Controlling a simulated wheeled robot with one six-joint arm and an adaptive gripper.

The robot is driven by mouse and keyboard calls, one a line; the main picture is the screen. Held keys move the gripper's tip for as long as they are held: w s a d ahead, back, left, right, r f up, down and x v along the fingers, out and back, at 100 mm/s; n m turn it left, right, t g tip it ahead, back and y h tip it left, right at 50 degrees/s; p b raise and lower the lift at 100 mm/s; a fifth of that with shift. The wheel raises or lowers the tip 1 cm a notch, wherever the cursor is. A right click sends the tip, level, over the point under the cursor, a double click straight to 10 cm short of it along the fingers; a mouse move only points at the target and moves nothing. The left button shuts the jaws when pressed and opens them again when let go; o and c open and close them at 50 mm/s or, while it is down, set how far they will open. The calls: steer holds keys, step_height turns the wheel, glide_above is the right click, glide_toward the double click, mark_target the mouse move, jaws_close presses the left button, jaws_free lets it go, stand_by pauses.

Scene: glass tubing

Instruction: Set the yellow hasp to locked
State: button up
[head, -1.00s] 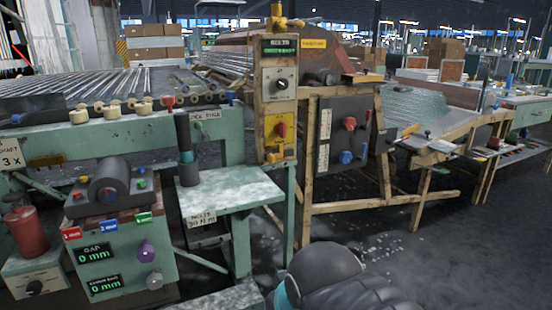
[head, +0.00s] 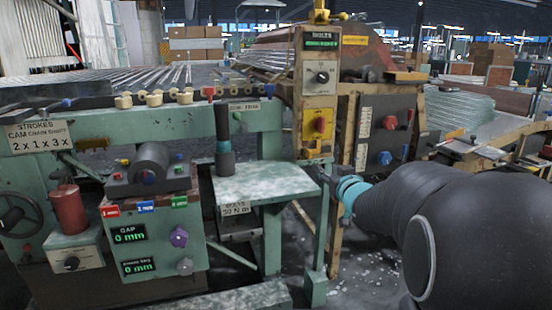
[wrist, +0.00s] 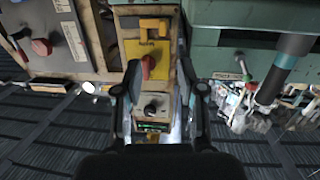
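The yellow hasp (head: 314,153) is at the bottom of the narrow wooden control post, below a red knob on a yellow plate (head: 319,127). In the wrist view, which looks upside down, the hasp (wrist: 154,28) is a yellow bracket above the red knob (wrist: 147,66). Whether it is locked is too small to tell. My gripper (wrist: 160,92) is open and empty, its two fingers spread apart in front of the post. The hasp lies beyond the fingertips, not touched. In the head view my gripper (head: 325,178) is partly hidden, low beside the post.
A black selector knob (head: 322,76) and green display (head: 322,41) sit higher on the post. A dark box with red and blue knobs (head: 387,135) is to its right. A green table (head: 265,183) with a dark upright cylinder (head: 223,140) stands to the left.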

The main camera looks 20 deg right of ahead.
mark_target(310, 154)
steer(key=shift+n+t+y, duration=0.4)
steer(key=shift+t+y, duration=0.1)
steer(key=shift+y, duration=0.4)
steer(key=w, duration=1.5)
steer(key=shift+w+d+f, duration=0.25)
steer(key=shift+d+f, duration=0.05)
steer(key=shift+f, duration=0.1)
jaws_close()
